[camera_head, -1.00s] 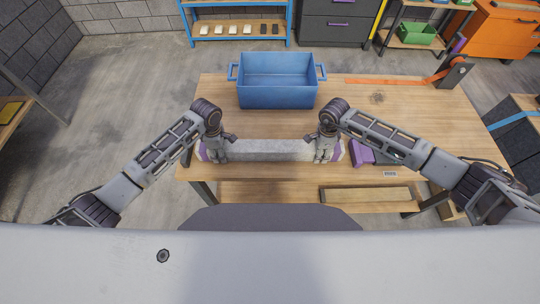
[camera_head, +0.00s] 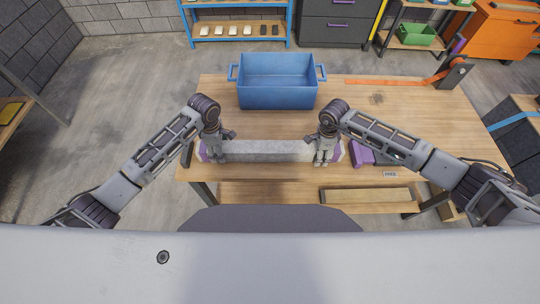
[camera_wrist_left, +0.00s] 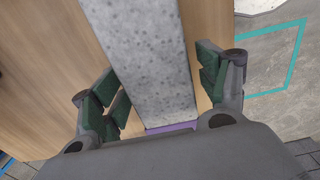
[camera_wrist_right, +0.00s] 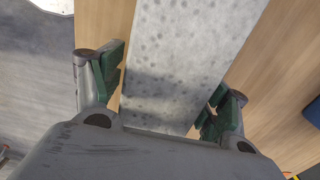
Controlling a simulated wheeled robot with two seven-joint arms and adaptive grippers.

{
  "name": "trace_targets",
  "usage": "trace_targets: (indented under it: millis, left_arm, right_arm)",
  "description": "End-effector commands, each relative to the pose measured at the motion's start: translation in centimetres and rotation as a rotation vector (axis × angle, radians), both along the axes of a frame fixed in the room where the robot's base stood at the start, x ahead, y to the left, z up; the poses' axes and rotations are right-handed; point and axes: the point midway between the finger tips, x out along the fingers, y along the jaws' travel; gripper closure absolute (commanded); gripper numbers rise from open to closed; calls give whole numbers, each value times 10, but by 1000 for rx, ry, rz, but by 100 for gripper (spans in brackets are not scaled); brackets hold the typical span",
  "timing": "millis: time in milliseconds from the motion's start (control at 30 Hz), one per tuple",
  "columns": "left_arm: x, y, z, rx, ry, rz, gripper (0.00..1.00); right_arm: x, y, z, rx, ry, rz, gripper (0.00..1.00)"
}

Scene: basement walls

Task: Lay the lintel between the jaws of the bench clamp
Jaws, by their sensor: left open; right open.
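The lintel, a long speckled grey concrete bar (camera_head: 268,151), lies crosswise along the near edge of the wooden bench. Purple shows at its left and right ends; whether this belongs to the lintel is unclear. My left gripper (camera_head: 215,148) is at its left part, open, with a green-padded finger on either side of the lintel (camera_wrist_left: 150,60). My right gripper (camera_head: 325,148) is at its right part, open, its fingers likewise either side of the lintel (camera_wrist_right: 185,60). A purple and grey piece (camera_head: 362,153), possibly part of the bench clamp, sits just right of my right gripper.
A blue handled crate (camera_head: 277,97) stands on the bench (camera_head: 380,115) behind the lintel. An orange strap (camera_head: 395,81) runs to a dark block (camera_head: 455,73) at the back right. Bare wood lies between the crate and the lintel.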

Motion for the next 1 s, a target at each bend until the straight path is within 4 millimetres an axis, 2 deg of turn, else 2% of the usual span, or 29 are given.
trace_targets:
  millis: [400,600,800,1000]
  left_arm:
    - [0,-1,62,-1,-2,-1,25]
    - [0,-1,85,-1,-1,-1,25]
    - [0,0,95,0,0,0,25]
    - [0,0,96,0,1,0,25]
  right_arm:
    - [0,0,0,0,0,0,25]
    - [0,0,0,0,0,0,25]
    - [0,0,0,0,0,0,25]
    - [0,0,0,0,0,0,25]
